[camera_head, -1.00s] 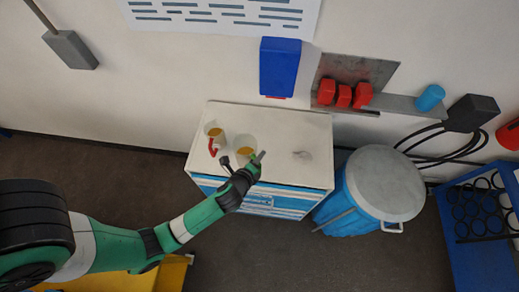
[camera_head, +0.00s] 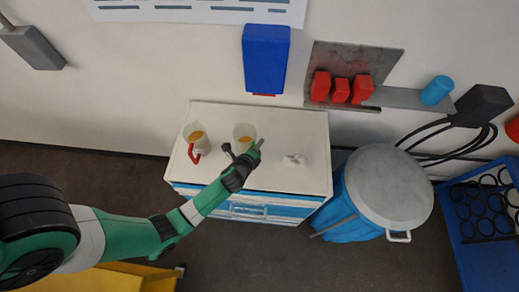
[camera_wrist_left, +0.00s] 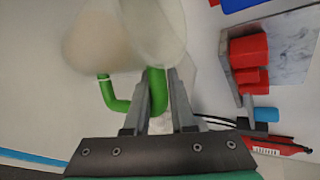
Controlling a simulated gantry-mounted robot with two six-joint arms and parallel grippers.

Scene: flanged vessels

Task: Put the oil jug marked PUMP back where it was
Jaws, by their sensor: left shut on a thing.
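My left gripper (camera_head: 257,146) is shut on the green handle (camera_wrist_left: 157,90) of a pale translucent jug (camera_head: 243,132) with amber oil in it. In the left wrist view the jug's body (camera_wrist_left: 150,30) fills the top, above the fingers. It is over the white cabinet top; whether it touches the top I cannot tell. A similar jug with a red handle (camera_head: 195,142) stands to its left on the cabinet. No PUMP marking is legible on either jug. My right gripper is in neither view.
The white-topped cabinet (camera_head: 265,120) carries a small white lump (camera_head: 294,161) at right. A blue drum with a grey lid (camera_head: 388,185) stands right of it. A blue wall box (camera_head: 265,60) and a shelf with red items (camera_head: 340,90) are behind.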

